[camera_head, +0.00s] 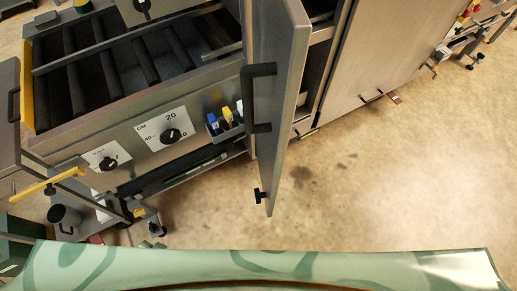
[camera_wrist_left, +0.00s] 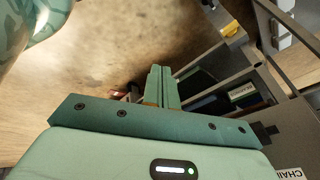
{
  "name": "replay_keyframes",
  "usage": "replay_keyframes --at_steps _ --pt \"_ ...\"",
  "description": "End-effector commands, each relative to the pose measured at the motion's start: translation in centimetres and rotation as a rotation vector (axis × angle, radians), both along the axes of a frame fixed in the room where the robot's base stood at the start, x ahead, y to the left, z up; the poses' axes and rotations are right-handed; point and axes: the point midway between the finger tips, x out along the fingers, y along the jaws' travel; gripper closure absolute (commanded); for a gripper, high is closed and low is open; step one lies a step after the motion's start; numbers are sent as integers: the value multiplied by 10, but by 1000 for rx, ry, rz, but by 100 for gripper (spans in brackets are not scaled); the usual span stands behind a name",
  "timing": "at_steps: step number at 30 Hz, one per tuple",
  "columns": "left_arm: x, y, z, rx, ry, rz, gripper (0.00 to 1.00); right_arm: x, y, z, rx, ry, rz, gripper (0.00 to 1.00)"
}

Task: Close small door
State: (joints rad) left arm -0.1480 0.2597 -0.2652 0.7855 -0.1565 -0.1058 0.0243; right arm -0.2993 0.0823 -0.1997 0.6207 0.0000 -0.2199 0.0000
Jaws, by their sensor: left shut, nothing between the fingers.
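A tall grey door (camera_head: 281,100) with a black handle (camera_head: 257,98) stands swung open at the centre of the head view, its free lower edge jutting out over the floor. A second, shorter grey panel (camera_head: 8,135) with a black handle shows at the left edge; I cannot tell which of the two is the small door. My left gripper (camera_wrist_left: 160,72) shows only in the left wrist view, shut and empty, pointing toward the floor beside machine framework. No contact with a door is visible. My right gripper is in neither view.
The machine front carries dials (camera_head: 172,135), a grey bin of small yellow and blue items (camera_head: 225,122) and an open compartment with dark rollers (camera_head: 112,72). A yellow-tipped lever (camera_head: 48,187) and brackets project at the lower left. The floor (camera_head: 370,180) at right is clear.

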Motion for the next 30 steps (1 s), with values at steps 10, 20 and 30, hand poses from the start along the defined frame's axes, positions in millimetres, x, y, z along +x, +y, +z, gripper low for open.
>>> replay_keyframes --at_steps 10,20,30 --pt "219 -137 296 -668 -811 -769 100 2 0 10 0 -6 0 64" --pt "150 -193 349 -1175 -565 -936 100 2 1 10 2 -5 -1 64" --pt "161 -247 349 -1182 -567 -928 100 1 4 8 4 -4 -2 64"
